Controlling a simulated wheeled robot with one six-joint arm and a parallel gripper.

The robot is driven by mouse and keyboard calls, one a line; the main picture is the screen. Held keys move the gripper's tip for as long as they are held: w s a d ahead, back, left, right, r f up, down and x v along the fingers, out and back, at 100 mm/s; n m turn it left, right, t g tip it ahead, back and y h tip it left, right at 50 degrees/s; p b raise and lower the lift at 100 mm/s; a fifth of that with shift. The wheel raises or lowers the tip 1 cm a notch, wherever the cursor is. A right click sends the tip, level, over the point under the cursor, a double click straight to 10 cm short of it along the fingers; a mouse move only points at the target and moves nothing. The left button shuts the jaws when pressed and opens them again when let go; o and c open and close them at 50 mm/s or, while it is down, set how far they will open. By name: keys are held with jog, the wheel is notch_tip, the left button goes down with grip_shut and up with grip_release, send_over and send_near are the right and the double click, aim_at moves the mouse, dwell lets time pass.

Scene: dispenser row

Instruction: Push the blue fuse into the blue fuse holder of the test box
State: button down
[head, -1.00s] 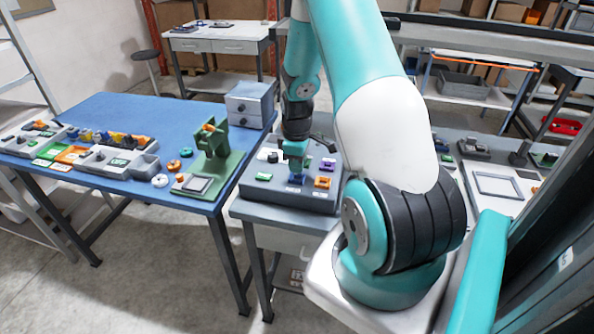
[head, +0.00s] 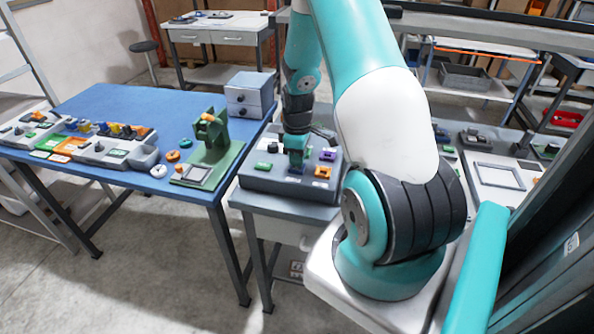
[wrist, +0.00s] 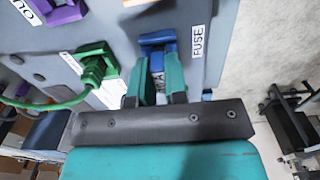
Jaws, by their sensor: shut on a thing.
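The grey test box (head: 258,183) stands on a grey bench in the head view, just right of the blue table. My gripper (head: 296,164) points down at its top. In the wrist view my gripper (wrist: 160,75) has its two teal fingers closed on the blue fuse (wrist: 157,64), whose pale marked face shows between them. The blue fuse holder (wrist: 157,39) shows just beyond the fingertips, beside a white FUSE label (wrist: 198,41). Fuse and holder appear to meet; how deep the fuse sits is hidden by the fingers.
A green plug (wrist: 95,65) with a green cable sits close left of my fingers in the wrist view. A purple connector (wrist: 62,12) lies farther off. In the head view, the blue table (head: 120,105) carries a green stand (head: 218,150) and a grey drawer cabinet (head: 250,95).

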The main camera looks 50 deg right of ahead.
jog(key=shift+f+b, duration=0.35)
jog(key=shift+f, duration=0.15)
dwell(0.4)
jog(key=c, duration=0.9)
grip_release()
jog(key=shift+o, duration=0.2)
notch_tip(320, 180, up, 7)
jog(key=p, duration=0.5)
notch_tip(320, 180, up, 18)
jog(key=b, duration=0.3)
jog(key=shift+f+b, duration=0.25)
jog(key=shift+b, duration=0.15)
